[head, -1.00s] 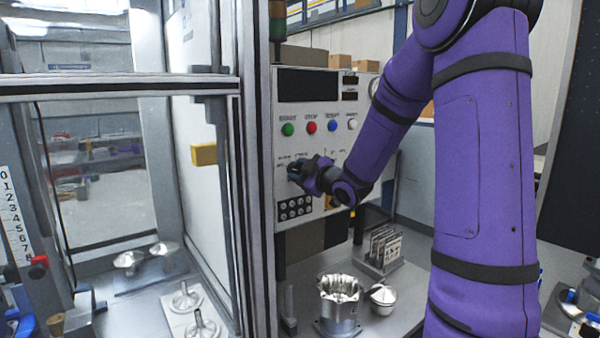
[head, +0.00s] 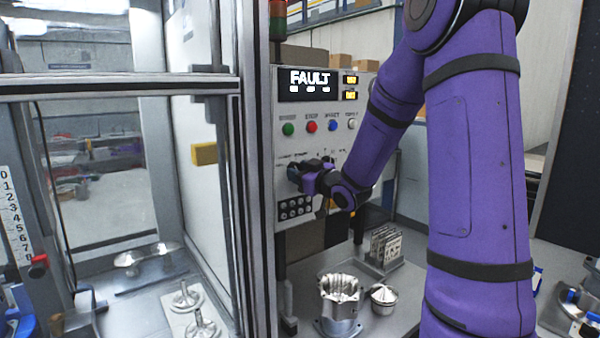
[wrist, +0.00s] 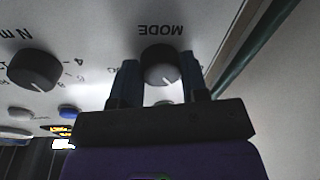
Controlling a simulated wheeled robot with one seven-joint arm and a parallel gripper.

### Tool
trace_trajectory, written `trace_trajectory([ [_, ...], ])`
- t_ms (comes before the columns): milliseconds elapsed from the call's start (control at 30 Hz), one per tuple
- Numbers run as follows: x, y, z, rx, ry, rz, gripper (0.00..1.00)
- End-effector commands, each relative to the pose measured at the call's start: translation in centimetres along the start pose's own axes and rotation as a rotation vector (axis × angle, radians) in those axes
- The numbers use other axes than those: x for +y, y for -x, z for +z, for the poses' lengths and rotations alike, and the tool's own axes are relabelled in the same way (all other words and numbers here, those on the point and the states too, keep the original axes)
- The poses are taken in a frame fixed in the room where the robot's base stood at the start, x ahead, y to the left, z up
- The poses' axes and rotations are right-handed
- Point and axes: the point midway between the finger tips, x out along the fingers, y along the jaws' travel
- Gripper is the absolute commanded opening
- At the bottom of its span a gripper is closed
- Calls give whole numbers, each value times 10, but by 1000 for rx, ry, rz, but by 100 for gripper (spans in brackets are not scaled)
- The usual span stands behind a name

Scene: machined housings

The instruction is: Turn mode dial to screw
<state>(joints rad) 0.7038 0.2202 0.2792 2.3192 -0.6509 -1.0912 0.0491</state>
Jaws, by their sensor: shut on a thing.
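The mode dial (wrist: 160,66) is a round black knob with a light pointer, under the printed word MODE in the wrist view. My gripper (wrist: 162,85) has one finger on each side of the dial and is shut on it. In the head view my gripper (head: 297,174) is at the left part of the white control panel (head: 340,105), and it hides the dial there. The panel's display (head: 309,85) reads FAULT, with lit yellow indicators beside it. The position labels around the dial are too small or hidden to read.
A second black dial (wrist: 34,69), marked Nm, sits beside the mode dial. Green (head: 288,129), red (head: 311,127), blue (head: 333,126) and white buttons line the panel above my gripper. A machined housing (head: 340,296) stands on the bench below. A glass door frame (head: 257,200) stands close at left.

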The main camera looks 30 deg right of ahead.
Motion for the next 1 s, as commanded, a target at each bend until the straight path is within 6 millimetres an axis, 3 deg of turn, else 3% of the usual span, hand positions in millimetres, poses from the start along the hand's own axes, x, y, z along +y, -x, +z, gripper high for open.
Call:
trace_trajectory([
  [400, -1, 0, 1, 15, -216, 17, 17],
  [1000, -1, 0, 1, 18, -255, 21, 17],
])
